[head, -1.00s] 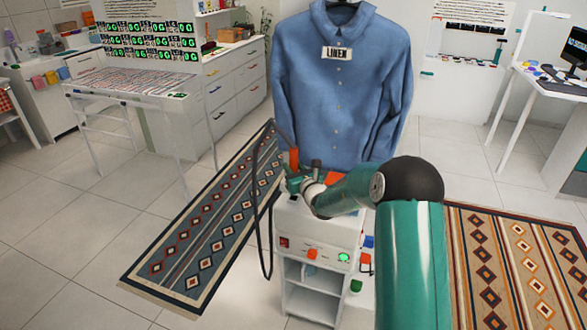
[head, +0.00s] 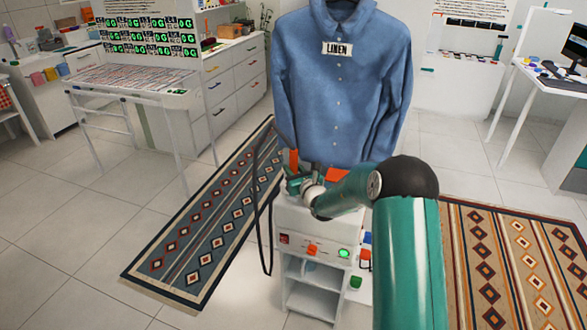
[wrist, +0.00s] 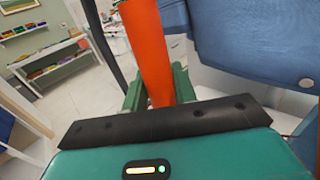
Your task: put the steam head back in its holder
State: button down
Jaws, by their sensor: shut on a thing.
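My gripper (head: 297,184) is over the left side of the white steamer unit's top (head: 318,222). It is shut on the orange handle of the steam head (wrist: 148,45), which also shows as a small upright orange piece in the head view (head: 293,160). In the wrist view the handle stands between the green fingers and runs out of the top of the picture, so the far end of the head is hidden. A black hose (head: 257,205) loops down at the left of the unit. I cannot make out the holder clearly.
A blue shirt (head: 340,90) with a LINEN label hangs just behind the unit. An orange patch (head: 338,175) shows on or behind the unit's top. The unit's front has a red switch, an orange knob and a green light. Patterned rugs (head: 205,225) lie on both sides.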

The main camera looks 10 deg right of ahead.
jog(key=c, duration=1)
grip_release()
jog(key=shift+f, duration=0.1)
jog(key=shift+c, duration=0.2)
jog(key=v, duration=1.3)
jog(key=shift+s, duration=0.35)
jog(key=shift+d, duration=0.1)
